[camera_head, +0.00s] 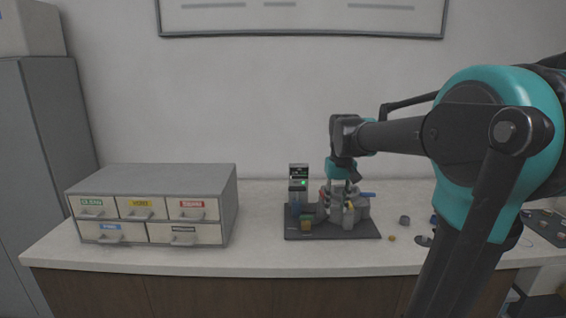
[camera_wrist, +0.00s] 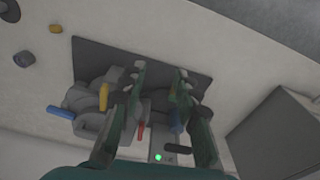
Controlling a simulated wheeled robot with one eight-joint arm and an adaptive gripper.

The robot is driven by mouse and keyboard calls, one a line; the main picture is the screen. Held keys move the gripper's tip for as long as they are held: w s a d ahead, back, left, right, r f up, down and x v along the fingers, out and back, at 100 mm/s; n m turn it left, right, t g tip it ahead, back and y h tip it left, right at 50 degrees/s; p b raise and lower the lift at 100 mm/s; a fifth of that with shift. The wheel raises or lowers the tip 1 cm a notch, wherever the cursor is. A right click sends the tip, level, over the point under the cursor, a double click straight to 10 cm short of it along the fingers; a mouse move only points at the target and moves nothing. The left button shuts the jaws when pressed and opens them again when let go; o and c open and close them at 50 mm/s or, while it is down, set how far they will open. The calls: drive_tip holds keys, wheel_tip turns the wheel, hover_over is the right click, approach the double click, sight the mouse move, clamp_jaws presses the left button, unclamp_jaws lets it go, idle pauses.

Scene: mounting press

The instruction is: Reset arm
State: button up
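My arm reaches in from the right in the head view, with my gripper (camera_head: 345,182) pointing down over the mounting press (camera_head: 355,213). In the wrist view, my gripper (camera_wrist: 162,75) has its two fingers apart, with only the press and its plate seen between and beyond them. The grey press stands on a dark base plate (camera_head: 305,235) and has a blue handle (camera_head: 368,194). It also shows in the wrist view (camera_wrist: 95,125), with yellow and red parts. A control unit (camera_head: 298,178) with a green light stands at its back left. My gripper partly hides the press.
A grey drawer cabinet (camera_head: 232,200) with labelled drawers stands left on the counter (camera_head: 262,255). A small dark cylinder (camera_head: 404,220) and a small orange-brown piece (camera_head: 391,238) lie right of the press. Counter between cabinet and plate is clear.

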drive_tip(key=s+d+f+m+t, duration=0.1)
drive_tip(key=s+d+f+t, duration=0.1)
drive_tip(key=s+f, duration=1.6)
wheel_tip(320, 180, down, 2)
drive_tip(key=shift+d+f+t, duration=0.15)
drive_tip(key=shift+d+t, duration=0.25)
drive_tip(key=shift+t, duration=0.2)
drive_tip(key=shift+s, duration=0.1)
